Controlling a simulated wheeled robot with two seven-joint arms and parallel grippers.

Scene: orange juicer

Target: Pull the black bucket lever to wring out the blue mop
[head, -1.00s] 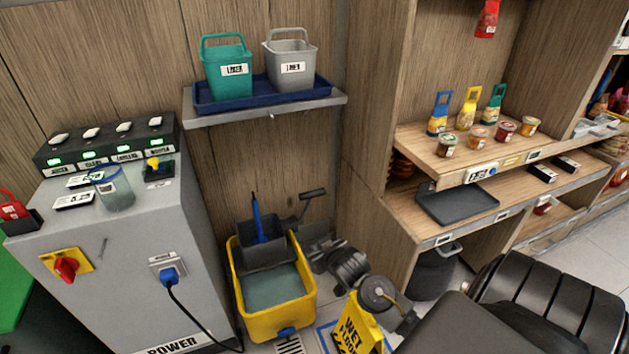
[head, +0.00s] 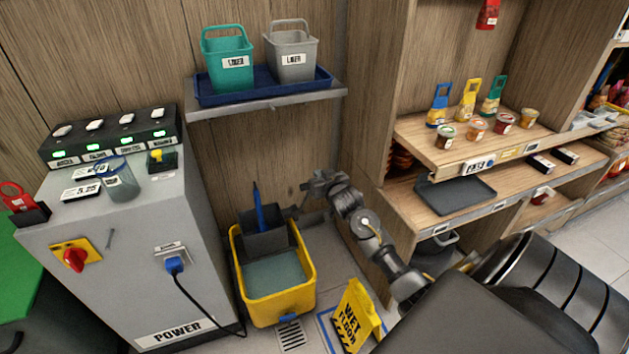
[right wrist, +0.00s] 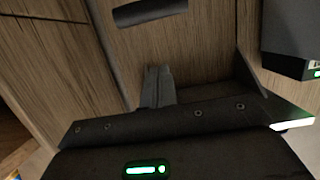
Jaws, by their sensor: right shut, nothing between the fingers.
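The yellow mop bucket (head: 277,308) stands on the floor with greyish water and a dark wringer (head: 265,243) at its back. The blue mop's handle (head: 258,208) rises upright from the wringer; the mop head is hidden. My right gripper (head: 308,186) is at the wringer's upper right and largely covers the black lever in the head view. In the right wrist view the lever's dark round grip (right wrist: 150,12) lies across the top, apart from and beyond the shut, empty fingers (right wrist: 157,75). My left gripper is not in view.
A grey power cabinet (head: 130,240) stands left of the bucket, with a black cable to the floor. A yellow wet-floor sign (head: 356,318) stands at the bucket's right. A wall shelf (head: 265,108) with two small buckets hangs above. Wooden shelving (head: 395,215) is at the right.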

